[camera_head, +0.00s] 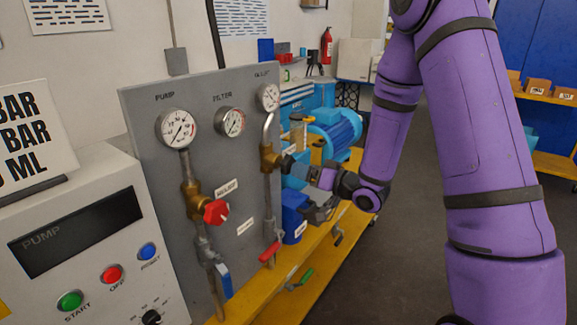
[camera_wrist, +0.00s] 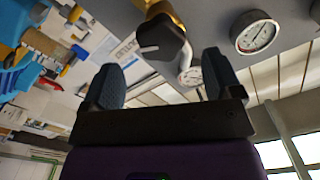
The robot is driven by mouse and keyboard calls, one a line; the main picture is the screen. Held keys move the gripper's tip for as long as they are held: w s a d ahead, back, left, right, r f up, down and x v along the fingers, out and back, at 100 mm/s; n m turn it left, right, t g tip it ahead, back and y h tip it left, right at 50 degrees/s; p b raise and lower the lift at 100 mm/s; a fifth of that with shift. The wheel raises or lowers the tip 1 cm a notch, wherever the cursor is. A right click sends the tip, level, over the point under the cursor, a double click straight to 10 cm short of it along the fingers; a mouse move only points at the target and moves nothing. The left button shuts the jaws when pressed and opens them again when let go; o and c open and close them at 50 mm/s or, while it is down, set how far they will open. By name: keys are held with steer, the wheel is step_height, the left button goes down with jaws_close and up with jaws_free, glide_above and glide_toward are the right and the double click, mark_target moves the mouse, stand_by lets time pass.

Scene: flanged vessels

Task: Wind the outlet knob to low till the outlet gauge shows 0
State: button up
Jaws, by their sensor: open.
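The outlet gauge (camera_head: 269,97) is a small white dial at the panel's upper right edge; its needle is too small to read. Below it, the outlet knob (camera_head: 286,163) is dark and sits on a brass valve body (camera_head: 268,158). In the wrist view the knob (camera_wrist: 164,40) is a dark lobed handle on a brass stem, just past and between my fingertips. My gripper (camera_head: 306,174) is to the right of the knob, facing the panel. In the wrist view my gripper (camera_wrist: 160,62) is open, with nothing clasped between its fingers.
A grey panel (camera_head: 147,115) carries the pump gauge (camera_head: 178,129), the filter gauge (camera_head: 230,121) and a red knob (camera_head: 215,211). A red-handled valve (camera_head: 269,252) is below the outlet. A blue motor (camera_head: 333,131) stands behind my gripper. Yellow bench edges (camera_head: 331,251) run below.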

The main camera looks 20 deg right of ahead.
mark_target(288, 165)
steer(key=shift+x, duration=3.1)
steer(key=c, duration=0.9)
